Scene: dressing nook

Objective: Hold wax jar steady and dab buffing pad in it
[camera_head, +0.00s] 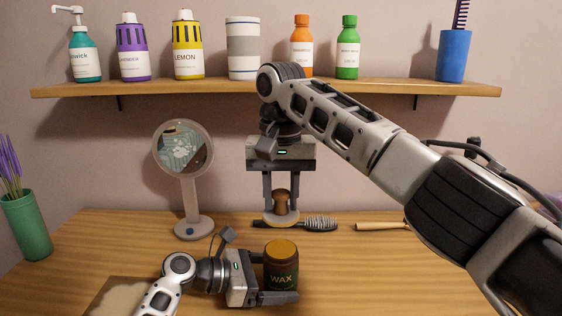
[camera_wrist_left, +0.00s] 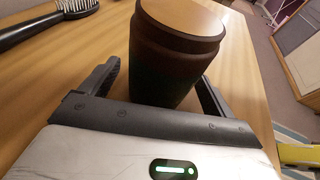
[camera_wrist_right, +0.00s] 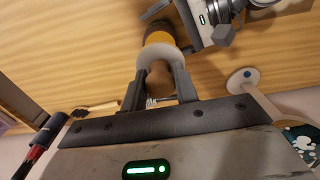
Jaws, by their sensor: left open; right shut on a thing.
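The wax jar (camera_head: 281,272), dark brown with an orange-yellow top and the label WAX, stands upright on the table. My left gripper (camera_head: 276,278) is open with its fingers on either side of the jar; the jar also shows between them in the left wrist view (camera_wrist_left: 178,60). My right gripper (camera_head: 281,190) is shut on the brown knob of the buffing pad (camera_head: 281,216), pointing down. The pad is held in the air, behind and above the jar in the head view. In the right wrist view the pad (camera_wrist_right: 160,58) partly covers the jar's orange top (camera_wrist_right: 159,38).
A hairbrush (camera_head: 315,224) and a wooden handle (camera_head: 380,225) lie behind the jar. A round mirror (camera_head: 184,150) stands left, with a green vase (camera_head: 27,225) at far left. A shelf (camera_head: 200,87) with bottles hangs above. A board (camera_head: 115,298) lies at front left.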

